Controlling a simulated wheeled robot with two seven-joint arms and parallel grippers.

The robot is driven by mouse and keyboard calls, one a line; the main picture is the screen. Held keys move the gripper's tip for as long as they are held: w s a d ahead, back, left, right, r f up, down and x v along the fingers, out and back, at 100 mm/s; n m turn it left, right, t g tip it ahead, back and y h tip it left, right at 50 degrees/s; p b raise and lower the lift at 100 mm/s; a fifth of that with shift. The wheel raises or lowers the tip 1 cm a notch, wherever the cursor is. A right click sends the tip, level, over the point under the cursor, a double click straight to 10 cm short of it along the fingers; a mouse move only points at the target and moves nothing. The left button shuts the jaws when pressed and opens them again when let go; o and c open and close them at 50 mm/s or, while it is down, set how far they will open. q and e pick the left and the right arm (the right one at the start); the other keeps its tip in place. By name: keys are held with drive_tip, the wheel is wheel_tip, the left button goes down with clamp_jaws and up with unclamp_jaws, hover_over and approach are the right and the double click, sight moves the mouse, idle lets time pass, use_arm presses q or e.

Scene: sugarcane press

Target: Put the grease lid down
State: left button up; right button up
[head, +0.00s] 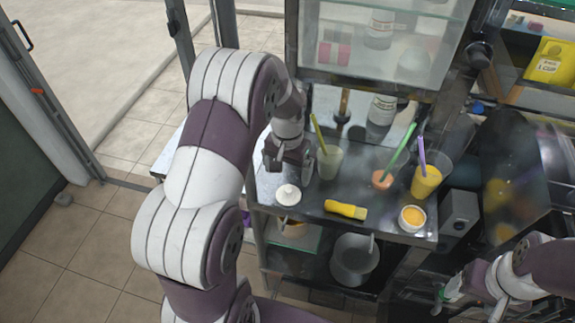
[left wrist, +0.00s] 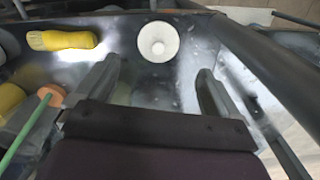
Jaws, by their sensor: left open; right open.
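The grease lid (head: 288,195), a small white round piece with a raised centre, lies on the metal counter near its front left. In the left wrist view the lid (left wrist: 158,42) sits just beyond and between the fingertips, not gripped. My left gripper (head: 289,165) is open and empty, just behind the lid over the counter. An open jar with yellow-orange content (head: 412,218), perhaps the grease pot, stands at the counter's front right. My right gripper (head: 468,302) is open at the lower right, away from the counter.
A yellow-handled brush (head: 345,210) lies between lid and jar. Cups with straws stand behind: a pale one (head: 329,164), an orange one (head: 382,180) and a yellow one (head: 426,182). A metal pot (head: 355,262) is on the shelf below. A glass-fronted cabinet (head: 375,45) rises behind.

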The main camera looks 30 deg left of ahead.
use_arm(q)
drive_tip(key=s+d+r, duration=0.2)
drive_tip(key=s+d, duration=0.2)
drive_tip(key=s, duration=0.3)
drive_tip(key=s+d+r+t, duration=0.1)
drive_tip(key=s+d+r, duration=0.1)
drive_tip(key=s+d, duration=0.2)
drive_tip(key=s, duration=0.2)
drive_tip(key=shift+s+r+m+b, duration=0.25)
drive_tip(key=shift+s+m+b, duration=0.05)
drive_tip(key=shift+s, duration=0.05)
drive_tip(key=shift+d, duration=0.1)
